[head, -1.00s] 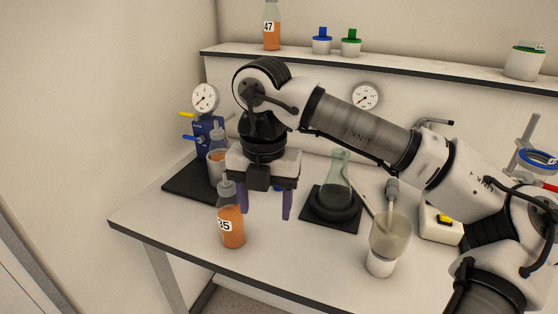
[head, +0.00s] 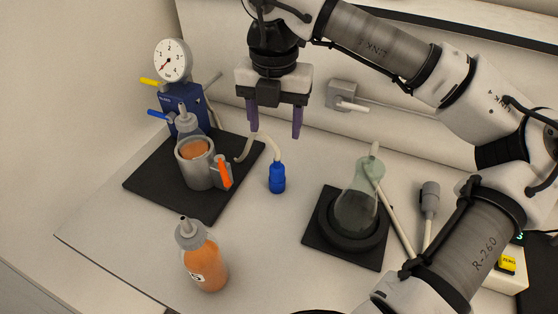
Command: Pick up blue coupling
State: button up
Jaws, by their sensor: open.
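The blue coupling (head: 277,178) stands on the bench near the middle of the head view. A pale hose rises from its top and curves left towards the black mat. My gripper (head: 275,132) points down with its two purple fingers apart and nothing between them. In the picture it is just above the coupling, and the fingertips do not touch it. I cannot tell the exact height or depth between them.
A black mat (head: 150,185) at the left bears a gauge (head: 171,60) on a blue block and a bottle in a grey cup (head: 197,170). An orange bottle (head: 205,263) stands in front. A flask (head: 355,208) stands on a dark pad at the right.

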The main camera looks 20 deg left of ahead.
aim_at(277, 167)
notch_tip(277, 167, down, 8)
jog(key=shift+s+f+p, duration=0.15)
jog(key=shift+p, duration=0.6)
jog(key=shift+d+f+p, duration=0.2)
jog(key=shift+f+p, duration=0.85)
jog(key=shift+f, duration=1.55)
jog(key=c, duration=1.1)
